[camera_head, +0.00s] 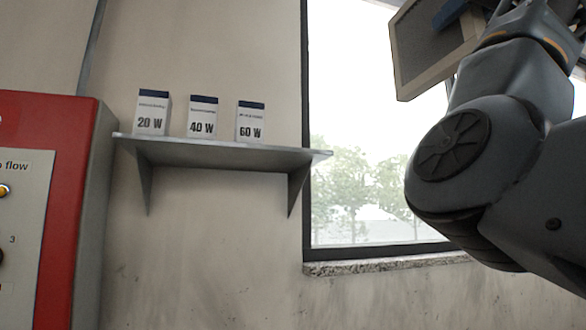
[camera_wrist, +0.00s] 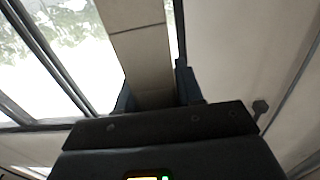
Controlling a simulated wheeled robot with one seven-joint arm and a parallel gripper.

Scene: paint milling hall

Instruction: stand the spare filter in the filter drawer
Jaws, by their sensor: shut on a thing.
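The spare filter (camera_head: 432,45), a flat panel with a pale frame and a dark grey face, is at the top right of the head view, tilted in front of the window. It also shows in the wrist view (camera_wrist: 140,45), edge-on as a beige strip. My gripper (camera_wrist: 155,92) is shut on it, with a dark blue finger on each side. In the head view only part of my gripper (camera_head: 455,17) shows at the top edge. The filter drawer is not seen in either view.
A grey wall shelf (camera_head: 220,152) carries three boxes marked 20 W (camera_head: 151,113), 40 W (camera_head: 202,117) and 60 W (camera_head: 250,122). A red cabinet (camera_head: 85,200) with a control panel stands at the left. A window (camera_head: 350,190) with a stone sill is behind my arm.

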